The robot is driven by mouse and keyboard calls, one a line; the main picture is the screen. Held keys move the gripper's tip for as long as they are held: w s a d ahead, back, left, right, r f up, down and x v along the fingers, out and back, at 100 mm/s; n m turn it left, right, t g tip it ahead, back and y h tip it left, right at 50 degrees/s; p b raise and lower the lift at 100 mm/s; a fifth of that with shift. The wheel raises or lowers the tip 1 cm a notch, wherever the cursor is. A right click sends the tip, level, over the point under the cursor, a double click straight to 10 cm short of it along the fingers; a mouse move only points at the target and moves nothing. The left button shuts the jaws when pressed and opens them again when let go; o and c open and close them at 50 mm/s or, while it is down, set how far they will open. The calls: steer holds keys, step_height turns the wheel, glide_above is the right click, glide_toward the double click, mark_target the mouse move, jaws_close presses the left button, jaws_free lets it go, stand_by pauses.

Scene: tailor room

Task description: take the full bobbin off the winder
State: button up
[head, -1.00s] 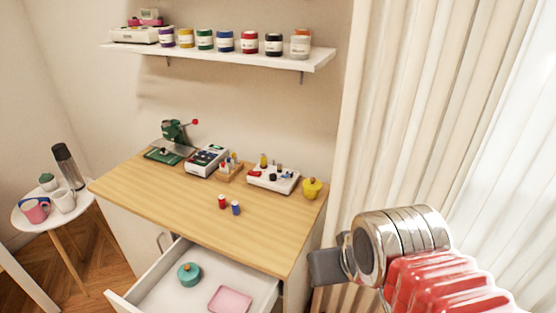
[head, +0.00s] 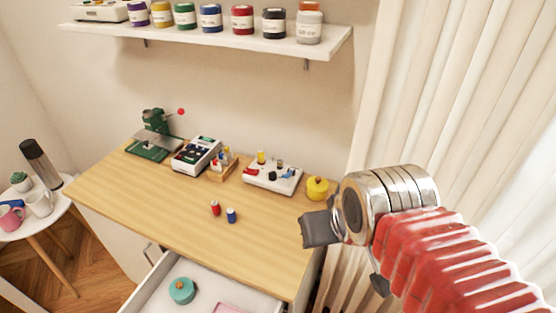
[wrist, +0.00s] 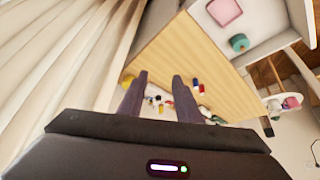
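A white winder-like device (head: 272,180) stands on the wooden table near its back right, with a red part at its left end. A small yellow bobbin-like piece (head: 261,157) stands upright on it, and a dark piece sits beside that. I cannot tell from here which piece is the full bobbin. My gripper (head: 318,229) is in front of the table's right side in the head view, well short of the device. In the wrist view my gripper (wrist: 160,78) has its two dark fingers apart with nothing held, and the table's small items look tiny beyond them.
A red spool (head: 215,208) and a blue spool (head: 231,215) stand mid-table. A yellow pot (head: 317,188) is right of the device; a wooden rack (head: 222,168) is left. The open drawer (head: 208,283) juts out in front. A shelf (head: 205,38) of jars hangs above.

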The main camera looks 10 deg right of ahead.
steer(key=shift+o, duration=1.1)
steer(key=shift+w, duration=0.1)
steer(key=w+f+n, duration=0.3)
steer(key=w+n, duration=1.3)
steer(key=w, duration=0.4)
steer(key=w+f+n+g+h, duration=0.1)
steer(key=w+f+n, duration=0.2)
steer(key=w+n, duration=1.4)
steer(key=shift+w+a+f, duration=0.35)
steer(key=shift+w+a, duration=0.1)
steer(key=shift+w, duration=1.15)
glide_above(280, 163)
steer(key=s, duration=0.2)
steer(key=f, duration=0.8)
steer(key=shift+a, duration=0.35)
